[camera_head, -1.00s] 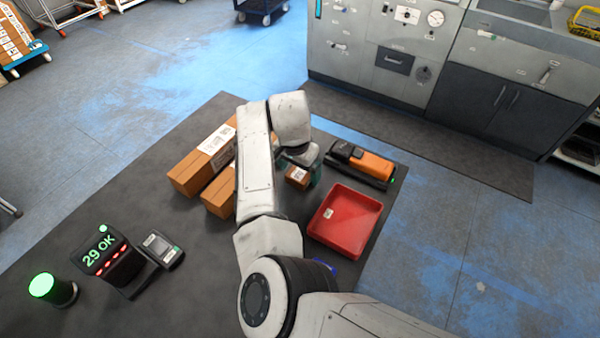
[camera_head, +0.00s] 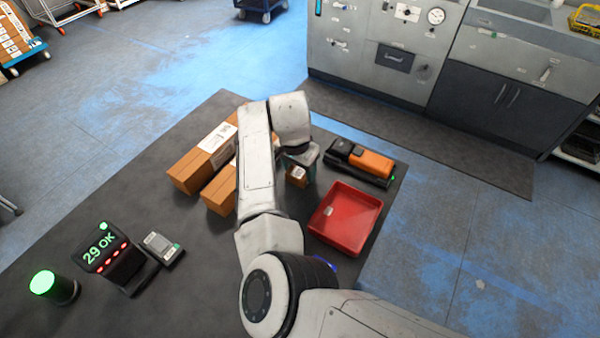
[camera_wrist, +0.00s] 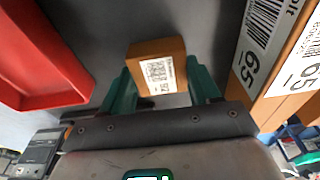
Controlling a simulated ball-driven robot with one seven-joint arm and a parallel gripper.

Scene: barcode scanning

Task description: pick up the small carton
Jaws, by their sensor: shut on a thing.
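The small carton (camera_head: 297,175) is an orange-brown box with a white printed label. In the wrist view the small carton (camera_wrist: 156,65) sits between the two green fingers of my gripper (camera_wrist: 163,88), its label facing the camera. My gripper (camera_head: 300,168) is shut on it. In the head view my arm and gripper hide part of the carton, and I cannot tell whether it touches the dark tabletop.
The red tray (camera_head: 345,217) is right of my gripper. An orange and black device (camera_head: 362,160) lies behind the tray. Larger labelled cartons (camera_head: 192,172) lie to the left. A display reading "29 OK" (camera_head: 105,255) and a green-lit beacon (camera_head: 52,287) stand at the left front.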

